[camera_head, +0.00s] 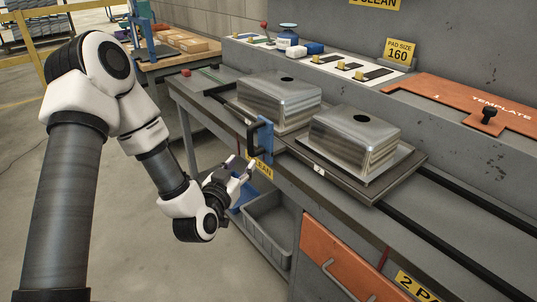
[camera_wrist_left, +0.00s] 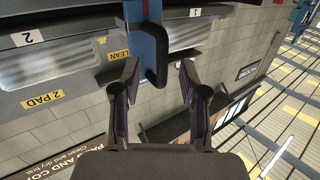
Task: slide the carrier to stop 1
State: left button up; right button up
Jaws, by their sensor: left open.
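The carrier (camera_head: 412,171) is a dark flat tray on black rails along the bench, bearing two upturned steel sinks, the left one (camera_head: 277,100) and the right one (camera_head: 355,138). A blue upright plate (camera_head: 265,139) with a black handle (camera_head: 252,137) stands at its front edge. My left gripper (camera_head: 240,168) is open and empty, just in front of and below the handle. In the left wrist view, the black handle (camera_wrist_left: 158,62) shows between and beyond the open fingers (camera_wrist_left: 158,75); I see no contact. My right gripper is out of view.
Number labels 2 (camera_wrist_left: 28,38) and 1 (camera_wrist_left: 195,12) flank the blue plate in the wrist view. Bare rails (camera_head: 480,215) run on to the right. An orange template board (camera_head: 470,103) lies behind. A grey bin (camera_head: 270,225) sits below the bench edge.

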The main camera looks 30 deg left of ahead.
aim_at(249, 143)
pick_arm(q)
jog(key=shift+t, duration=0.3)
jog(key=w, duration=0.2)
jog(key=w+a+r, duration=0.1)
jog(key=w, duration=0.2)
jog(key=w+r, duration=0.1)
jog(key=w, duration=0.1)
jog(key=shift+w+a+r, duration=0.2)
jog(key=shift+w+a, duration=0.15)
grip_shut()
